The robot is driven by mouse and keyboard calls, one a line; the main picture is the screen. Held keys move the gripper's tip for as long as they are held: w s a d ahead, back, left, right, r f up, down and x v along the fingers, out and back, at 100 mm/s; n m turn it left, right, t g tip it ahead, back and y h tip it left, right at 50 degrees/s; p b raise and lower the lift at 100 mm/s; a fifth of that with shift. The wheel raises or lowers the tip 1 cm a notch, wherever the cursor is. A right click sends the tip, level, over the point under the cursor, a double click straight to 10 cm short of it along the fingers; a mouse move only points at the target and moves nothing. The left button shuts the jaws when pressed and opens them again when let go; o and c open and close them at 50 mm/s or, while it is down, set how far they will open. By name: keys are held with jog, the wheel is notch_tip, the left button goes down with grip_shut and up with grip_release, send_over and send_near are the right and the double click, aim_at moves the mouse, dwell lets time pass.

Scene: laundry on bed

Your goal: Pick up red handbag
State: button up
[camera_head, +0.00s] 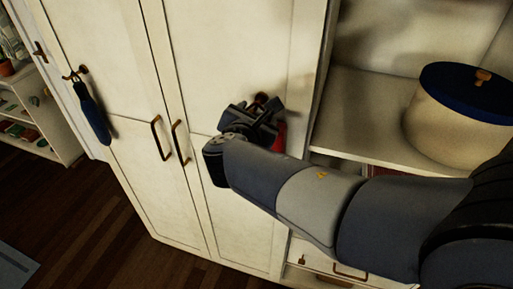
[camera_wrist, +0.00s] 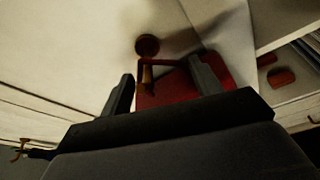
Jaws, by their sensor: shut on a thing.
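The red handbag (camera_wrist: 180,92) is at the white wardrobe's side, just below a round brown knob (camera_wrist: 147,45). Its upper part and strap show between the fingers of my gripper (camera_wrist: 163,85) in the wrist view; its lower part is hidden behind my gripper body. In the head view only a red sliver of the handbag (camera_head: 280,138) shows beside my gripper (camera_head: 258,112), which is at the wardrobe front. My gripper is shut on the handbag. I cannot tell whether the strap is still around the knob.
The white wardrobe (camera_head: 100,40) has two long brown handles. A dark blue item (camera_head: 90,112) hangs from a knob at the left. An open shelf at the right holds a round cream box with a blue lid (camera_head: 455,120).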

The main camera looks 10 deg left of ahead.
jog(key=shift+r, duration=0.1)
jog(key=c, duration=0.4)
jog(key=shift+o, duration=0.2)
